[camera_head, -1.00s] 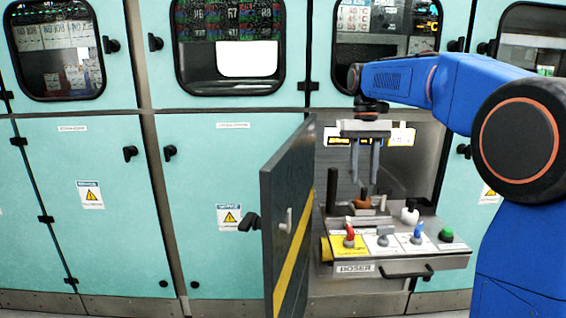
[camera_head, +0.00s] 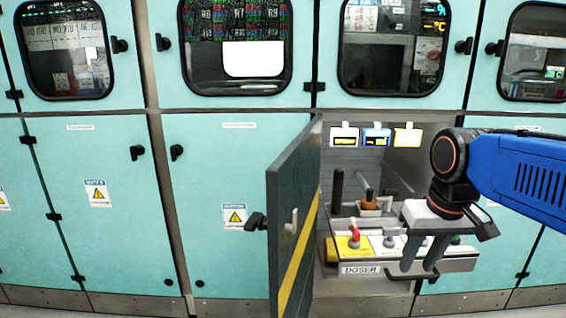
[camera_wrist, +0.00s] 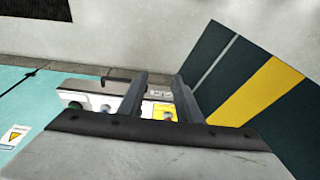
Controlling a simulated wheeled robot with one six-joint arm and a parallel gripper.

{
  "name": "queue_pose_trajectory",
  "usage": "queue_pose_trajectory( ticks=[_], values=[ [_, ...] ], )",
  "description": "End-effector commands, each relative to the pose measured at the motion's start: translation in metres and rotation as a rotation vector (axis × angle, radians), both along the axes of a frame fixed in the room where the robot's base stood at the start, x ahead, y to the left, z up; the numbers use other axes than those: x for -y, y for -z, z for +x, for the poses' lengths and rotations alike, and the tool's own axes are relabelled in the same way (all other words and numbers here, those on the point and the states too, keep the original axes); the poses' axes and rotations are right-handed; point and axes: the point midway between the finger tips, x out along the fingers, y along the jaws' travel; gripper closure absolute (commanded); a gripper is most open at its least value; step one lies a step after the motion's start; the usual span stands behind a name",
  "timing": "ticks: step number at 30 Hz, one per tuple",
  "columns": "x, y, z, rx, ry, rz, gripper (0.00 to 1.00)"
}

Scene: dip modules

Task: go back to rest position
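My gripper (camera_head: 418,268) hangs with its fingers pointing down in front of the right part of the doser panel (camera_head: 452,265), apart from it. The fingers stand apart with nothing between them. In the wrist view my gripper (camera_wrist: 160,80) shows two parted fingers, with part of the panel visible beyond. My blue arm reaches in from the right edge in the head view. The gripper hides some of the panel's right-hand controls; a red-handled control (camera_head: 355,235) shows on the yellow label at the left, and a grey one (camera_head: 389,238) beside it.
A dark door with a yellow stripe (camera_head: 296,215) stands open left of the panel and also fills the right of the wrist view (camera_wrist: 262,90). Teal cabinets (camera_head: 215,190) line the wall. A brown-handled item (camera_head: 369,202) stands in the bay behind the panel.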

Motion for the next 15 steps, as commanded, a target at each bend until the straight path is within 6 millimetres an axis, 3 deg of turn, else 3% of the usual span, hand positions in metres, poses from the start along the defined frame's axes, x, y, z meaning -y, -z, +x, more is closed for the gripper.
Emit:
queue_pose_trajectory(
  ticks=[6,15],
  values=[
    [0.006,0.042,-0.049,0.099,0.002,-0.006,0.69],
    [0.01,0.087,-0.086,0.19,0.002,-0.013,0.69]
  ],
)
